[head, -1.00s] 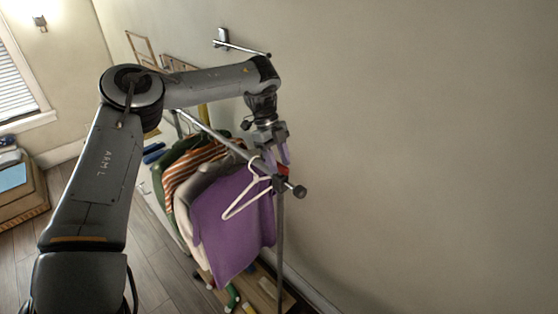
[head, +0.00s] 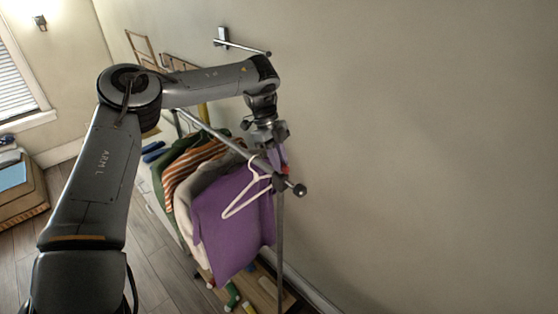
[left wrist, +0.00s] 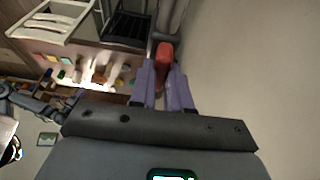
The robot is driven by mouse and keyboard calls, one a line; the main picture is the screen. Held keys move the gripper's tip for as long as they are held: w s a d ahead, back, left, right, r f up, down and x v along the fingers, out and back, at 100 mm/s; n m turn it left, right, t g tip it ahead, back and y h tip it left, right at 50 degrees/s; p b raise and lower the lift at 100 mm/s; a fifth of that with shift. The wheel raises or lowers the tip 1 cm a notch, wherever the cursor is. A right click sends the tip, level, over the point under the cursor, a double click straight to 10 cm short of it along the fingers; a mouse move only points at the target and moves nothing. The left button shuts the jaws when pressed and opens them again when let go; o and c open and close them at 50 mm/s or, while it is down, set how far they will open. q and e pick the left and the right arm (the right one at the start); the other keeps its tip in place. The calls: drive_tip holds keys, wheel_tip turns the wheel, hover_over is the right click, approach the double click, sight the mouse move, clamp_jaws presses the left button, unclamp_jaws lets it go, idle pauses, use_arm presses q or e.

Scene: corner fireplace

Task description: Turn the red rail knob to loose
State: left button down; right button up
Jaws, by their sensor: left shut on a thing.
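The red rail knob (head: 285,171) sits near the front end of the clothes rack's top rail (head: 212,129), by the top of the upright post. My left gripper (head: 280,162) reaches down to it from above. In the left wrist view its two purple fingers are shut on the red knob (left wrist: 164,52), one on each side. The fingers hide part of the knob. No marking for loose can be read.
A white hanger (head: 247,197) with a purple shirt (head: 232,225) hangs close below the knob. Several more garments hang behind it. The rail ends in a dark round cap (head: 299,190). The wall (head: 430,150) stands behind the rack, and its right part is bare.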

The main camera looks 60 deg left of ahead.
use_arm(q)
drive_tip(key=shift+f+n+b, duration=0.2)
drive_tip(key=shift+n+b, duration=0.3)
drive_tip(key=shift+b, duration=0.1)
drive_tip(key=n+t+b, duration=0.1)
drive_tip(key=n+b, duration=0.3)
drive_tip(key=shift+s+d+f+t+y+b, duration=0.1)
drive_tip(key=shift+t+y+b, duration=0.3)
drive_tip(key=n+b, duration=0.2)
drive_tip(key=shift+s+n+t+y, duration=0.1)
drive_tip(key=shift+n+t+y, duration=0.2)
drive_tip(key=shift+t+y, duration=0.1)
drive_tip(key=n+y+b, duration=0.1)
drive_tip(key=n+b, duration=0.1)
drive_tip(key=n+y+b, duration=0.1)
drive_tip(key=n, duration=0.2)
drive_tip(key=shift+d+n+t+b, duration=0.15)
drive_tip(key=shift+n+t+b, duration=0.15)
drive_tip(key=shift+b, duration=0.1)
drive_tip(key=n+y+b, duration=0.1)
drive_tip(key=n+b, duration=0.1)
drive_tip(key=n, duration=0.2)
drive_tip(key=shift+d+y, duration=0.1)
drive_tip(key=shift+y, duration=0.2)
drive_tip(key=shift+n, duration=0.3)
drive_tip(key=c, duration=1.1)
unclamp_jaws()
drive_tip(key=shift+r, duration=0.2)
